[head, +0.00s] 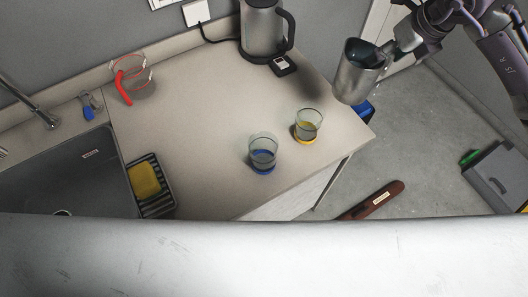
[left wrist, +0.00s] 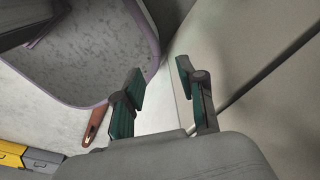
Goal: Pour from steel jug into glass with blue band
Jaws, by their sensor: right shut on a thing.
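The steel jug (head: 356,80) hangs in the air at the upper right of the head view, beyond the counter's right edge, a little tilted. My right gripper (head: 388,58) is shut on its upper right side. The glass with the blue band (head: 263,153) stands upright on the counter near its front edge, left of and below the jug. A glass with a yellow band (head: 308,126) stands just behind and right of it. My left gripper (left wrist: 158,88) shows in the left wrist view, open and empty, with its fingers apart. It is not in the head view.
A steel kettle (head: 263,28) stands at the counter's back. A glass jug with a red handle (head: 132,78) stands at the back left. The sink (head: 70,172) and a rack with a yellow sponge (head: 146,180) are at left. The counter's middle is clear.

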